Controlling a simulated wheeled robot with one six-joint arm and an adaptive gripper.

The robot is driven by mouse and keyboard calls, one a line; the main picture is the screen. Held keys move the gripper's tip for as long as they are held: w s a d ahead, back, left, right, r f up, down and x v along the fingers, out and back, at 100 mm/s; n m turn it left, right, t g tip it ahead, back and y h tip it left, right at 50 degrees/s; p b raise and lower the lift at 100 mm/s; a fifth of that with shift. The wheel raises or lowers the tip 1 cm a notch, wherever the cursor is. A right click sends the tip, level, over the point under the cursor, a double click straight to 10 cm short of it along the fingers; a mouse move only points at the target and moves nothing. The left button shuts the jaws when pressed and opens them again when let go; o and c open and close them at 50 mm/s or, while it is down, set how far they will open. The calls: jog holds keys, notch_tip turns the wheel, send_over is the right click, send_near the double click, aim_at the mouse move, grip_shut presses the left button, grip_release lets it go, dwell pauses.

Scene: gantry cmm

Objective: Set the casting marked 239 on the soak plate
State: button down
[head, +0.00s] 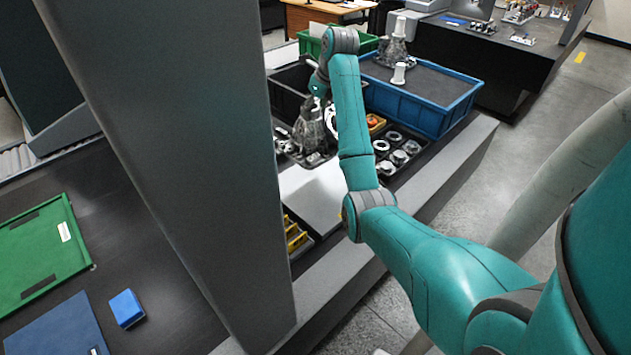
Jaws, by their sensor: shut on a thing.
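My gripper (316,98) is at the end of my teal arm, beyond the grey column, pointing down. It is shut on a grey metal casting (310,130), holding it by its upper part. The casting is near the back edge of a pale flat plate (315,197), which may be the soak plate. I cannot tell whether the casting touches anything beneath it. A second grey casting (394,52) with white caps stands at the blue crate. No number is legible on either casting. My arm hides part of the pale plate.
A blue crate (440,108), a green crate (366,42) and a black bin (288,88) stand behind. A tray of rings (399,157) is right of the plate; yellow parts (293,238) lie in front. The wide grey column (190,150) blocks the left side.

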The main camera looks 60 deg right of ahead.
aim_at(316, 122)
jog(key=shift+s+a+f, duration=0.3)
jog(key=shift+f, duration=0.3)
jog(key=shift+s+a+f, duration=0.3)
jog(key=shift+f, duration=0.25)
jog(key=shift+s+a+f, duration=0.1)
jog(key=shift+f, duration=5.15)
jog(key=shift+c, duration=1.2)
grip_release()
jog(key=shift+f, duration=0.2)
jog(key=shift+r, duration=0.1)
